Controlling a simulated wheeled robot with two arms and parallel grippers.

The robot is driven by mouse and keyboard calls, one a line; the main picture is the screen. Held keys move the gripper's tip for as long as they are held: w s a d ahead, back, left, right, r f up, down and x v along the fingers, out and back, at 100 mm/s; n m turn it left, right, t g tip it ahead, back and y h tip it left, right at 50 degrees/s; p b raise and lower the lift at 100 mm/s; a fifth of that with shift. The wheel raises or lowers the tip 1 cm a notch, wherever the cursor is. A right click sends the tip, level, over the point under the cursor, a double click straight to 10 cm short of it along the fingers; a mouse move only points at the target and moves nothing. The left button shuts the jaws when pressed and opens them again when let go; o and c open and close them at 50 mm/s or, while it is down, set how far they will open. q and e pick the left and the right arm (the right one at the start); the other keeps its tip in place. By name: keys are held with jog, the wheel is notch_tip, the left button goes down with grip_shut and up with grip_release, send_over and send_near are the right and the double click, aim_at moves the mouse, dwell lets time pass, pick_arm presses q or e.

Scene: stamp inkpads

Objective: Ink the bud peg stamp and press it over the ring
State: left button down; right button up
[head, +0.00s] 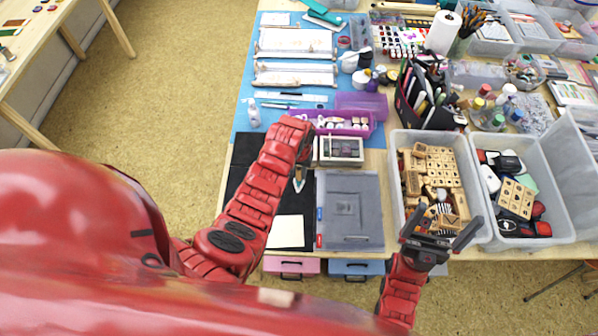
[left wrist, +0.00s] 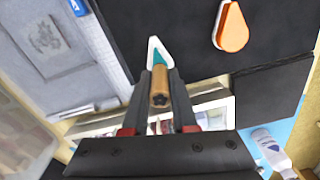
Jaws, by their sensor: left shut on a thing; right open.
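My left gripper (head: 304,150) is over the black mat (head: 243,162). In the left wrist view, my left gripper (left wrist: 160,108) is shut on a wooden peg stamp (left wrist: 160,80), whose near end carries a dark flower-like mark. A teal drop-shaped inkpad (left wrist: 157,52) in a white case lies just beyond the peg; it also shows in the head view (head: 299,178). I cannot tell whether the peg touches it. An orange inkpad (left wrist: 232,27) lies to the right on black. A white paper (head: 287,231) lies on the mat; no ring is discernible. My right gripper (head: 440,238) is open and empty.
A grey lidded case (head: 350,212) lies right of the mat, below a small windowed box (head: 340,150). A bin of wooden stamps (head: 398,180) and another bin (head: 556,190) stand further right. A purple tray (head: 372,122) is behind my left gripper.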

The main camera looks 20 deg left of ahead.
aim_at(299, 168)
pick_arm(q)
jog(key=shift+f+b, duration=0.55)
dwell(1.7)
jog(key=shift+r, duration=0.25)
jog(key=shift+r, duration=0.4)
jog(key=shift+r+p, duration=1.5)
jog(key=shift+r, duration=1.25)
jog(key=shift+w, duration=0.1)
